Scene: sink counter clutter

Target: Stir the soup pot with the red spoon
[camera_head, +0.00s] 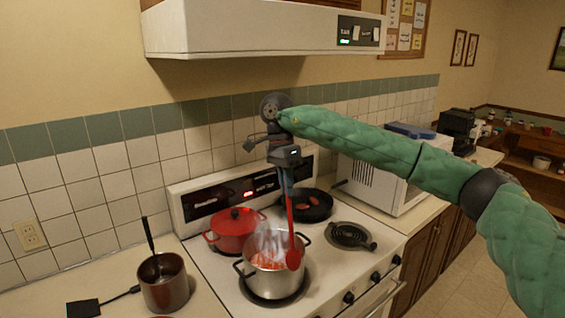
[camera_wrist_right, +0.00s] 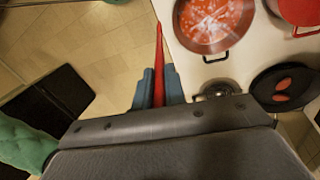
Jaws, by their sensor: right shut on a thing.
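The steel soup pot (camera_head: 246,277) stands on the stove's front burner, steaming, with red soup inside. In the right wrist view the pot (camera_wrist_right: 233,46) is at the top right. My right gripper (camera_head: 287,180) is above and behind the pot, pointing down. It is shut on the handle of the red spoon (camera_head: 291,225). In the right wrist view the spoon (camera_wrist_right: 159,70) rises between the blue fingers (camera_wrist_right: 158,90) and appears apart from the soup, against the floor. My left gripper is not in view.
A lidded red pot (camera_head: 232,236) and a black pan (camera_head: 318,213) with brown pieces stand on the back burners. A brown saucepan (camera_head: 165,290) stands left. The range hood (camera_head: 250,38) hangs above; a white microwave (camera_head: 375,183) is right.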

